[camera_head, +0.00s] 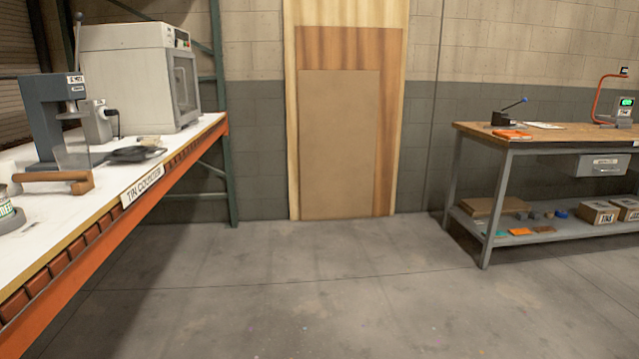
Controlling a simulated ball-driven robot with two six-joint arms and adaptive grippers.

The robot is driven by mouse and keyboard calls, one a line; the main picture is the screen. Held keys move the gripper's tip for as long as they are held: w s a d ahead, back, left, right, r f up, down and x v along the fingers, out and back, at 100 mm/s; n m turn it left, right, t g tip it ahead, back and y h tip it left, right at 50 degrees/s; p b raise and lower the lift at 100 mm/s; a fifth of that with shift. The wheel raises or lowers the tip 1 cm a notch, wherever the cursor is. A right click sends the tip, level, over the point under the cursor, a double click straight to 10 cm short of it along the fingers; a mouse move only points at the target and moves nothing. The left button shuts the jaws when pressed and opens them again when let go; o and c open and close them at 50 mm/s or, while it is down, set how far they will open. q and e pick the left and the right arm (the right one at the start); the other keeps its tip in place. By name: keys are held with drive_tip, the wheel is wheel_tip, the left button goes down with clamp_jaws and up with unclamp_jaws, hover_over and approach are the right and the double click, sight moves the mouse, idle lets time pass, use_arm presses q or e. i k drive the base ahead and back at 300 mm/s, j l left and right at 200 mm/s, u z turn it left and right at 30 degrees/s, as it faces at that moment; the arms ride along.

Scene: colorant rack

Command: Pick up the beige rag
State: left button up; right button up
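A small beige item (148,140) lies on the white counter at the left, just behind a flat black object. It is too small and partly hidden for me to tell whether it is the beige rag. No other thing that could clearly be the rag shows. Neither of my grippers is in view.
The long counter (113,209) with an orange edge runs along the left, bearing a white machine (135,80), a grey-blue device (50,118) and the black object (133,154). A workbench (497,152) with a lower shelf stands right. The concrete floor between is clear.

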sight(150, 141)
drive_tip(key=u, duration=1.05)
drive_tip(key=i+l+u, duration=0.15)
drive_tip(key=u, duration=1.05)
drive_tip(key=i+l+u, duration=0.15)
drive_tip(key=l+u, duration=0.25)
drive_tip(key=l, duration=0.3)
drive_tip(key=i+l+u, duration=0.1)
drive_tip(key=l+u, duration=0.3)
drive_tip(key=l, duration=0.3)
drive_tip(key=l+u, duration=0.35)
drive_tip(key=l, duration=0.35)
